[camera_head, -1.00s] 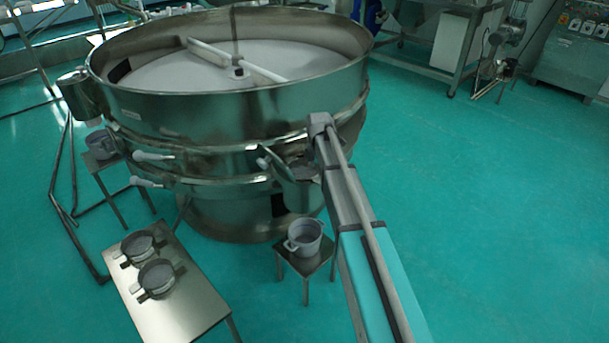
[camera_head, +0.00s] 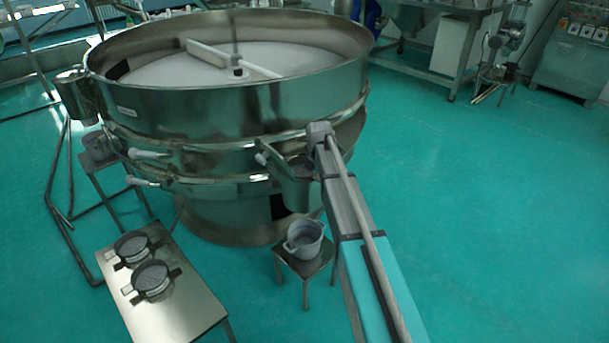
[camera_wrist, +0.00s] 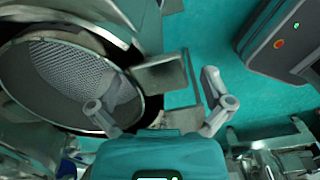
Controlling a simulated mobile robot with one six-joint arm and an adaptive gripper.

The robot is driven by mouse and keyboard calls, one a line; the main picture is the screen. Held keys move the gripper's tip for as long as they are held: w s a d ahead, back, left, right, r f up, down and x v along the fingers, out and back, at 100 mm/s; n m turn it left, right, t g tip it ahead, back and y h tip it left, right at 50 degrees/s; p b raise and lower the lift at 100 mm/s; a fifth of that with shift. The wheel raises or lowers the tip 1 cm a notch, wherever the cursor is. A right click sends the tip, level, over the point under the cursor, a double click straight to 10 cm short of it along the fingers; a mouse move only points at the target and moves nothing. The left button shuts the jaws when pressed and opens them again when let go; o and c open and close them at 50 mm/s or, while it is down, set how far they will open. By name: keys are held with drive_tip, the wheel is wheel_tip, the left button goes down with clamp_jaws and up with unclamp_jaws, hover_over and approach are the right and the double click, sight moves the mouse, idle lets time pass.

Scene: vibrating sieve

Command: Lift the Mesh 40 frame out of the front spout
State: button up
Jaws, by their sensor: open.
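The front spout (camera_head: 282,178) juts from the sieve's side, with a round grey mesh surface (camera_head: 303,170) partly showing in it, close beside my arm. In the wrist view a round mesh frame (camera_wrist: 70,80) with a dark rim fills the left side; I take it for the Mesh 40 frame, but no label is readable. A flat metal tab (camera_wrist: 162,76) sticks out at its right. My gripper (camera_wrist: 160,78) is open and empty, its fingers on either side of the tab in the picture. I cannot tell whether they touch it. In the head view my fingers are hidden.
The big round sieve (camera_head: 200,105) stands behind. A grey pot (camera_head: 304,239) sits on a small stool under the spout. Two similar round frames (camera_head: 132,246) (camera_head: 151,279) lie on a metal table (camera_head: 185,315) at lower left.

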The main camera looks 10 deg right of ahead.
idle(0.5)
drive_tip(key=c, duration=1.3)
